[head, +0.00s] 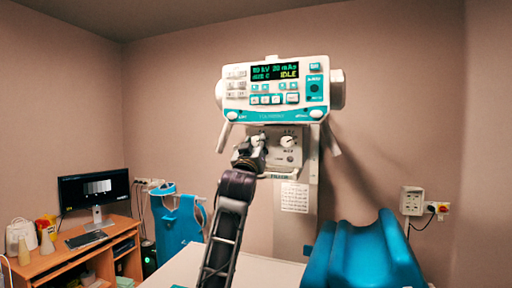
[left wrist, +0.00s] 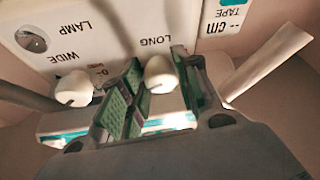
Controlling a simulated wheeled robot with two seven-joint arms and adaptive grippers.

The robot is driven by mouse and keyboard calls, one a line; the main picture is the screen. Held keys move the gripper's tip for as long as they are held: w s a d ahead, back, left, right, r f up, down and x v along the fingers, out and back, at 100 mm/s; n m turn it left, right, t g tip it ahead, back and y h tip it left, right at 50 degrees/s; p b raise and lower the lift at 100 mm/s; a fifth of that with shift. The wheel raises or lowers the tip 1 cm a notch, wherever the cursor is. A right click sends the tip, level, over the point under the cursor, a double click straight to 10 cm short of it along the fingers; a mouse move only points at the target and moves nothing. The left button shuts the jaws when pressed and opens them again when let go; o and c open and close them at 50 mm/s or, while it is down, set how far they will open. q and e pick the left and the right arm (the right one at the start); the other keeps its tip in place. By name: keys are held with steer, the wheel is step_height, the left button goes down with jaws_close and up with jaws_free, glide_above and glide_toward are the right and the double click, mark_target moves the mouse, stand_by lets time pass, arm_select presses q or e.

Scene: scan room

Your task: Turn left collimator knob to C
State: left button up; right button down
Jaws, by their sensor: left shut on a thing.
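The left collimator knob (head: 257,138) is on the pale collimator panel below the teal-and-white console, mostly hidden by my left gripper (head: 249,152). In the left wrist view this white knob (left wrist: 160,75), by the word LONG, sits between the two green-padded fingers of my left gripper (left wrist: 158,95), which is shut on it. The right collimator knob (head: 288,141) is free in the head view; the left wrist view, turned upside down, shows a white knob (left wrist: 73,88) by the word WIDE. I cannot read the left knob's setting. My right gripper is not in view.
The console (head: 276,90) above has a lit display reading IDLE. Slanted handles (head: 224,137) flank the collimator. A pale table top (head: 180,268) and a blue padded chair (head: 362,255) stand below. A desk with a monitor (head: 93,188) is at the left.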

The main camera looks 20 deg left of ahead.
arm_select(q)
steer(key=o, duration=1)
steer(key=shift+s, duration=0.1)
steer(key=shift+v, duration=5.95)
